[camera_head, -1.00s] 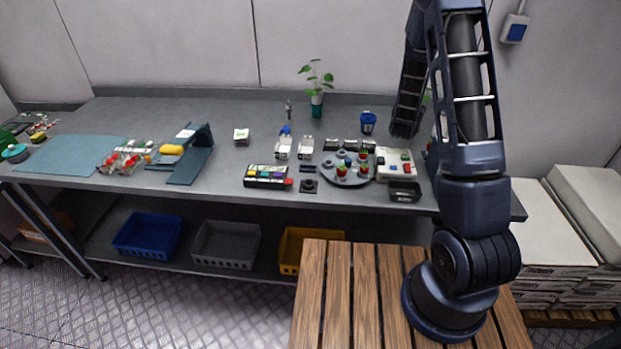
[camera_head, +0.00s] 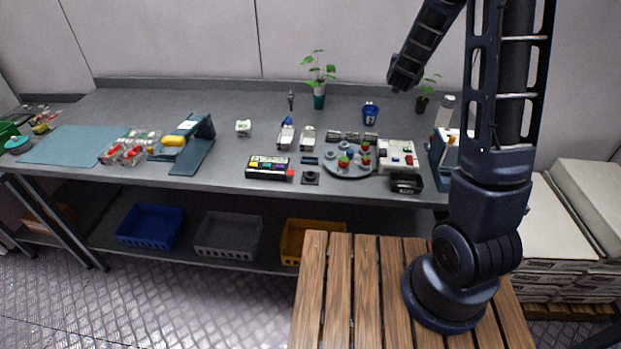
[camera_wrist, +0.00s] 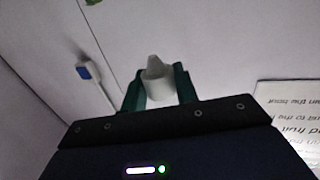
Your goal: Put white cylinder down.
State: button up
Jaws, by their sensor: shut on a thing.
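My gripper (camera_wrist: 158,88) shows in the wrist view with two dark green fingers. They are shut on a pale white cylinder (camera_wrist: 156,78) with a narrower, tapering top, held between them.
The long grey bench (camera_head: 240,105) has free room at the back left. A round grey tray (camera_head: 334,168), a white block (camera_head: 397,154), a black bin (camera_head: 406,183) and a dark blue-and-white unit (camera_head: 441,150) crowd its right end. Potted plants (camera_head: 319,88) stand behind.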

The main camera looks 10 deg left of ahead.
jog(key=s+a+y, duration=0.1)
jog(key=s+a, duration=0.7)
jog(key=a, duration=0.4)
jog(key=s+a, duration=0.8)
jog(key=a, duration=0.3)
jog(key=s+a+n, duration=0.1)
jog(key=s+a, duration=0.4)
jog(key=s, duration=0.5)
jog(key=s+a, duration=0.4)
jog(key=s, duration=0.6)
notch_tip(320, 180, down, 5)
jog(key=shift+w+f, duration=0.15)
jog(key=shift+f, duration=0.05)
jog(key=shift+f, duration=0.1)
notch_tip(320, 180, down, 19)
jog(key=shift+f, duration=0.2)
jog(key=shift+f, duration=0.15)
